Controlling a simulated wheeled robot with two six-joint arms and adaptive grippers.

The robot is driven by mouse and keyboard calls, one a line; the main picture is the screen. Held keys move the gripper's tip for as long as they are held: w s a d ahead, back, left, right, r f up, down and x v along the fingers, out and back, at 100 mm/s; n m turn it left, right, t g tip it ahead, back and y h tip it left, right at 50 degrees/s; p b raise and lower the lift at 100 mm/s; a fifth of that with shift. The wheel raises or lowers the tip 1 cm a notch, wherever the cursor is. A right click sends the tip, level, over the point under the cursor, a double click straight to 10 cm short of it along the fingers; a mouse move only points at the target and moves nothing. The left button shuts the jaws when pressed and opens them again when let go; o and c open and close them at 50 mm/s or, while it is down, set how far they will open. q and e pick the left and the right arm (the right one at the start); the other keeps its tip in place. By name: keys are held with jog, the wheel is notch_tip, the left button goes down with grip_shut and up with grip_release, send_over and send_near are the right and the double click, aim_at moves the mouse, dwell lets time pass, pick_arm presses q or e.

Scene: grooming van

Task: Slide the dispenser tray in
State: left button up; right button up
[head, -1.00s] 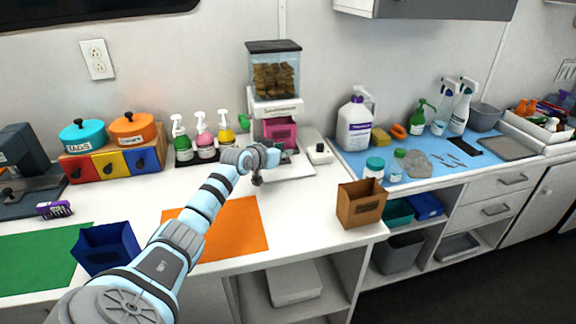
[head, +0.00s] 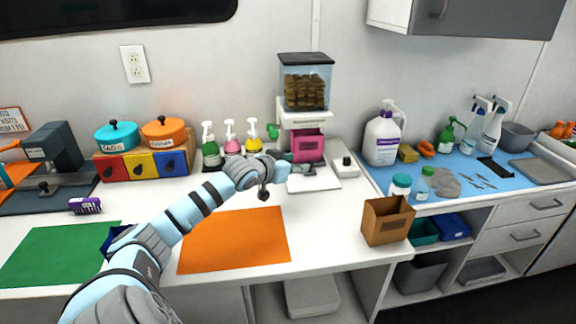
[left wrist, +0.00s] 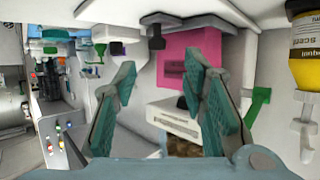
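The treat dispenser (head: 304,118) stands at the back of the white counter, with a clear hopper of brown treats on a white stand. Its pink tray (head: 307,146) sits low in the stand; I cannot tell how far it sticks out. It also shows in the upside-down left wrist view (left wrist: 228,60), beyond my fingers. My left gripper (head: 304,170) is just in front of the tray, low over the counter. In the left wrist view its teal fingers (left wrist: 160,64) are apart with nothing held between them. Contact with the tray cannot be told. My right gripper is not in view.
Pump bottles (head: 231,137) stand left of the dispenser, and a small white switch box (head: 345,166) right of it. An orange mat (head: 240,242) lies in front, below my left arm. A brown bin (head: 388,220) stands at the counter's front right.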

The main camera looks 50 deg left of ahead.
pick_arm(q)
jog(key=v, duration=0.3)
jog(key=shift+s+a+r, duration=0.1)
jog(key=shift+s+a, duration=0.15)
jog(key=shift+s, duration=0.1)
jog(key=shift+s+d+r, duration=0.15)
jog(key=shift+s+d, duration=0.1)
jog(key=shift+d, duration=0.15)
jog(key=shift+r, duration=0.1)
